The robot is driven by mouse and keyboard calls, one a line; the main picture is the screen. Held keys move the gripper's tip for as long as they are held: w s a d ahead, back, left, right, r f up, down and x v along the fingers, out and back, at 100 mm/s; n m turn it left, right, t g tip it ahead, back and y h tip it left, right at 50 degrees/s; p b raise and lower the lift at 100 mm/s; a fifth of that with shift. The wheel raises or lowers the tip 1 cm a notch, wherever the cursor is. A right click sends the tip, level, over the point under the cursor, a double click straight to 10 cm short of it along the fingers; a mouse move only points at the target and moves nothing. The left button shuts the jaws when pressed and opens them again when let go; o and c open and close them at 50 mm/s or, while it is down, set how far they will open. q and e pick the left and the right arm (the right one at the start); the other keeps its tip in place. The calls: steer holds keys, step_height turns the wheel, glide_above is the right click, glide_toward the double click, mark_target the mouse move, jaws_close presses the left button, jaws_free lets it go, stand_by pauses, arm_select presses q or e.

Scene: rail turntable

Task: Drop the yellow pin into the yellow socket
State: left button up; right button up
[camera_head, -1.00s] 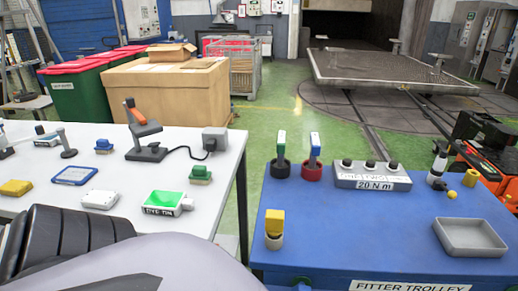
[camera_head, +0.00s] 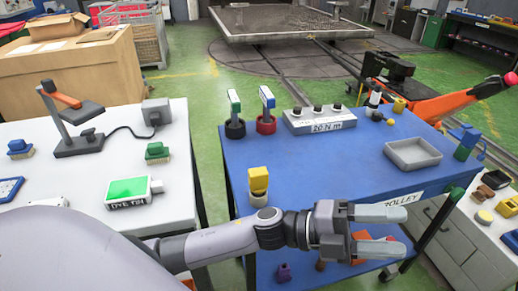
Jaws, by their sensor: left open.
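My right gripper is not in view.
A grey box with knobs (camera_head: 318,120) and a grey tray (camera_head: 413,154) are on the trolley. Its middle is clear. A white table (camera_head: 90,190) stands left.

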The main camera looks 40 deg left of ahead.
arm_select(q)
steer(key=s+m+g+y, duration=0.2)
steer(key=m+g, duration=0.5)
steer(key=m, duration=0.1)
steer(key=m+y+b, duration=0.1)
steer(key=m+y, duration=0.5)
steer(key=y, duration=1.2)
glide_above(258, 171)
steer(key=shift+d, duration=0.2)
steer(key=shift+a+f, duration=0.15)
steer(key=shift+a, duration=0.05)
step_height(258, 171, down, 7)
steer(key=shift+r, duration=0.2)
